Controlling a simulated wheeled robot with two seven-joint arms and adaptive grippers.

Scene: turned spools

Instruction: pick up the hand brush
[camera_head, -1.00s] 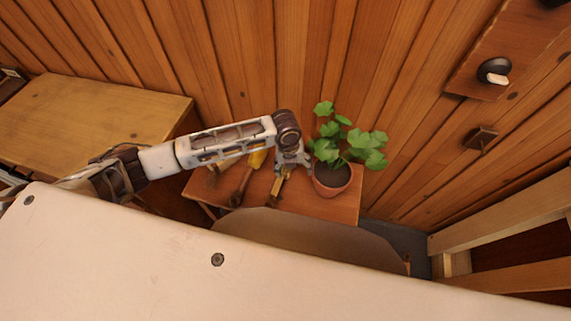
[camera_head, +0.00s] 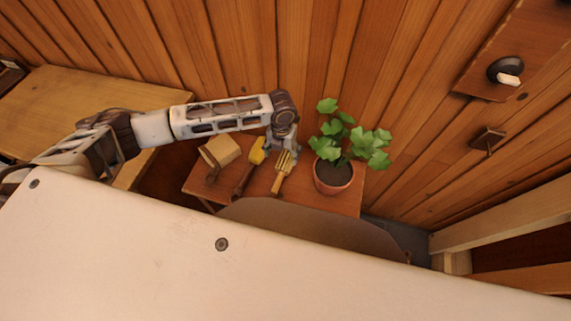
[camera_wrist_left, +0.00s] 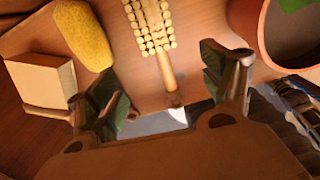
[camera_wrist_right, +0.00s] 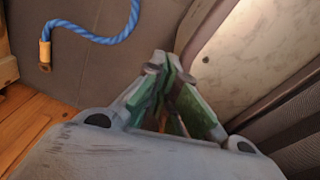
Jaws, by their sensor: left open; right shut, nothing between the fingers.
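The hand brush (camera_head: 283,172) has a light wooden handle and a head with rows of pale tufts. It lies on a small wooden table, its handle toward the front. In the left wrist view the brush (camera_wrist_left: 167,72) shows between my fingers, its handle pointing toward my palm. My left gripper (camera_head: 286,142) is open over the head end, and it also shows in the left wrist view (camera_wrist_left: 162,68). I cannot tell its height above the brush. My right gripper (camera_wrist_right: 172,72) is shut and empty, away from the table.
A potted plant (camera_head: 333,176) stands close right of the brush. A brown rounded chair back (camera_head: 310,230) is in front. A blue rope (camera_wrist_right: 95,37) hangs near my right gripper.

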